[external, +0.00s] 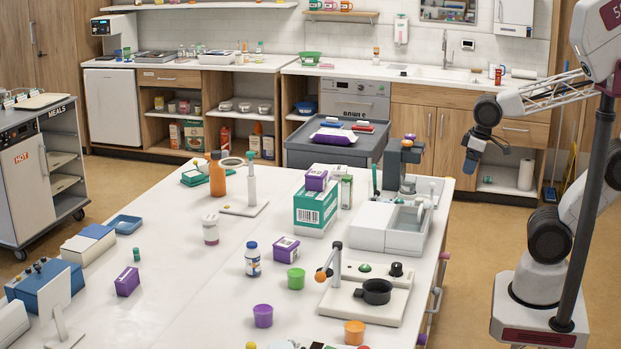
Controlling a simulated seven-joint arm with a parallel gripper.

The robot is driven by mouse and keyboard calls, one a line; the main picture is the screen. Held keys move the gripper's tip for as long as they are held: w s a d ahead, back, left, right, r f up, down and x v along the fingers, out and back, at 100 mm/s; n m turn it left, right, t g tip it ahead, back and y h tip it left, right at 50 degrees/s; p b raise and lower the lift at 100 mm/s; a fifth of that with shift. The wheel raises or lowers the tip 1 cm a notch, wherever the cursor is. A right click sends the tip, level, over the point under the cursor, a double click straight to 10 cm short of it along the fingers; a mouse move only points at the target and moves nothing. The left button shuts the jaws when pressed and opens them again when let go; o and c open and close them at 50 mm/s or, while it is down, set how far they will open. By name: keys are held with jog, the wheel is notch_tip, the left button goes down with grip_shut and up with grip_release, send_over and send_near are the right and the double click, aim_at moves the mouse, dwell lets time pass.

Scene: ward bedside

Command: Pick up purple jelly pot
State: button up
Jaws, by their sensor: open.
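The purple jelly pot (263,316) stands upright on the white table in the external view, near the front and left of the small hotplate unit. My gripper (472,158) is open and empty. It hangs in the air at the right, beyond the table's right edge in the picture and well apart from the purple pot. Its fingertips are small and dark here, so their detail is hard to see.
A green pot (296,278) stands behind the purple one, and an orange pot (354,332) to its right. The hotplate unit with a black pan (375,291), a green-white carton (315,208) and a grey-white bin (390,228) stand toward the table's right. Left of the purple pot is bare table.

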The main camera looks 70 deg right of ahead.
dwell(0.8)
jog(key=w+a+f+m+g+y, duration=0.1)
jog(key=w+a+m+g+y, duration=0.45)
jog(key=w+a, duration=2.05)
jog(key=w+a+f+m+y, duration=0.2)
jog(key=w+a+f, duration=0.4)
jog(key=a, duration=0.3)
jog(key=w+a+f+m+y, duration=0.3)
jog(key=w+a+f+m, duration=0.1)
jog(key=w+a, duration=0.3)
jog(key=w+a+f+m+y, duration=0.2)
jog(key=w+a+f, duration=0.5)
jog(key=a, duration=0.5)
jog(key=shift+w+f+m+y, duration=0.25)
jog(key=shift+f+m+y, duration=0.1)
jog(key=shift+m, duration=0.3)
jog(key=shift+w+a+f, duration=0.1)
jog(key=shift+a+f, duration=0.2)
jog(key=shift+a, duration=0.1)
